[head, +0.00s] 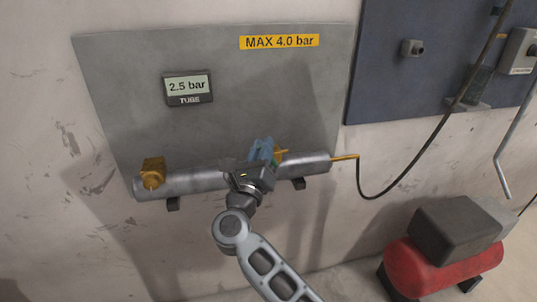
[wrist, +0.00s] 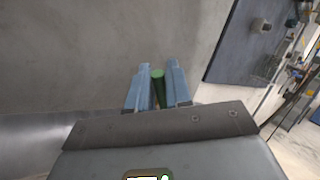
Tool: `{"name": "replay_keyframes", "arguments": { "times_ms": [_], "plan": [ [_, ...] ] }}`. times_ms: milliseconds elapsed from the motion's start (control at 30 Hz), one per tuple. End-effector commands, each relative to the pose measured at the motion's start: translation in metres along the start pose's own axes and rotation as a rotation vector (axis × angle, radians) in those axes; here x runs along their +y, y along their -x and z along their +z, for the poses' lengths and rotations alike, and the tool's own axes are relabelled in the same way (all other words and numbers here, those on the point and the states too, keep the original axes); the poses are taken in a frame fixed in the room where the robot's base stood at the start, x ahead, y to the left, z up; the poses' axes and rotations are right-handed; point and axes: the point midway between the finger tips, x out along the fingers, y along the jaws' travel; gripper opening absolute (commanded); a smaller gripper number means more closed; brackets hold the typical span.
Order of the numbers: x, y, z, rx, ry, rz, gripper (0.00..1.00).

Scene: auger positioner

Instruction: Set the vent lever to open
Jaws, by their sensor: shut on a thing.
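The vent lever shows in the wrist view as a dark green bar with a round, lighter green end (wrist: 158,73). It stands between the two blue fingers of my gripper (wrist: 158,68), which is shut on it. In the head view my gripper (head: 264,150) is at the right part of a horizontal metal tube (head: 205,180), and its body hides most of the lever. A brass piece (head: 282,152) shows just right of the fingers. I cannot tell the lever's setting.
A display (head: 188,87) on the grey panel (head: 130,70) reads 2.5 bar, TUBE. A yellow label (head: 279,41) reads MAX 4.0 bar. A brass fitting (head: 152,172) sits at the tube's left end. A black hose (head: 415,150) hangs at right, above a red tank (head: 415,270).

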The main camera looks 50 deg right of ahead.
Motion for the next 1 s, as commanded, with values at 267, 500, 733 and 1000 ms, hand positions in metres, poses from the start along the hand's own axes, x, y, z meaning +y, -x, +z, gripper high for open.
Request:
{"name": "replay_keyframes", "arguments": {
  "times_ms": [267,500,733,1000],
  "plan": [
    [0.017,0.011,-0.007,-0.147,0.22,0.002,0.0],
    [0.028,0.019,-0.012,-0.275,0.411,0.002,0.0],
    [0.036,0.025,-0.019,-0.388,0.581,0.002,0.0],
    [0.043,0.029,-0.026,-0.492,0.735,0.003,0.0]
  ]
}}
